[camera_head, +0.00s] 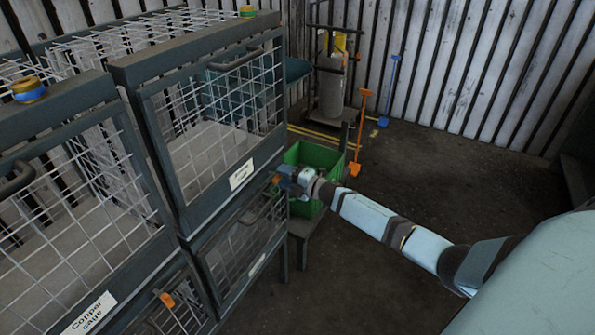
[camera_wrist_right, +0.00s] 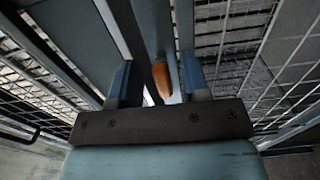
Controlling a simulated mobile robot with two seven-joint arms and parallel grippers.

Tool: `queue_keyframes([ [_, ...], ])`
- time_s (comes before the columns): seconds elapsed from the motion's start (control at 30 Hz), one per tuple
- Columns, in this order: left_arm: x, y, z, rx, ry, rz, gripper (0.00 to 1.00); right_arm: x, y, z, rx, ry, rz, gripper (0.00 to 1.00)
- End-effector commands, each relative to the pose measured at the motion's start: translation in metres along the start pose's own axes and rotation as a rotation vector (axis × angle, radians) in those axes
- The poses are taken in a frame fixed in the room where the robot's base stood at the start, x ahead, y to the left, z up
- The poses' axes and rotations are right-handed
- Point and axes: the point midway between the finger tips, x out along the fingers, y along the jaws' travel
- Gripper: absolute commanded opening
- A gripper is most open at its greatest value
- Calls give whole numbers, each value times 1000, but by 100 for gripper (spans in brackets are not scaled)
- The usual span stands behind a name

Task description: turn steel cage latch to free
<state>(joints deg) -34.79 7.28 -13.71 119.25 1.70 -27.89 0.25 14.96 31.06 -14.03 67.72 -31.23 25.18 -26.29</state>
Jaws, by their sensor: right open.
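The wire-mesh cage (camera_head: 168,130) with a dark frame stands in the middle left of the head view. Its white label (camera_head: 242,174) is too small to read surely as steel. An orange-tipped latch (camera_head: 276,179) shows at its right edge, partly hidden by my right gripper (camera_head: 284,177). In the right wrist view the orange latch handle (camera_wrist_right: 162,80) lies between the two spread fingers of my right gripper (camera_wrist_right: 156,75), with gaps on both sides. My left gripper is not in view.
The copper cage (camera_head: 70,240) stands at left. A lower cage (camera_head: 240,245) and another orange latch (camera_head: 167,299) are below. A green bin (camera_head: 308,158) stands behind my right gripper. Orange (camera_head: 360,130) and blue (camera_head: 389,90) long-handled tools stand farther back. The floor at right is clear.

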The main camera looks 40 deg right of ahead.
Motion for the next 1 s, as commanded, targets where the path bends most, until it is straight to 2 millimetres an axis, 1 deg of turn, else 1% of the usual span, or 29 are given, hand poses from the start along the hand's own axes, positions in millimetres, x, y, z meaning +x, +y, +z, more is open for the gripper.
queue_keyframes([
  [0.17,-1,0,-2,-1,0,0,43,-31,-1,0,-1,0,-4,43],
  [0.4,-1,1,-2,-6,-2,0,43,-86,-1,0,0,0,-4,43],
  [0.5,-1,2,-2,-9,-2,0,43,-105,-1,0,0,-1,-3,43],
  [0.6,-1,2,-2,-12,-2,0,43,-119,-1,0,0,-1,-3,43],
  [0.77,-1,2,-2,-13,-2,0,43,-132,0,0,0,-1,-1,43],
  [1.0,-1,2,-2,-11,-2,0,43,-134,0,0,0,-1,0,43],
])
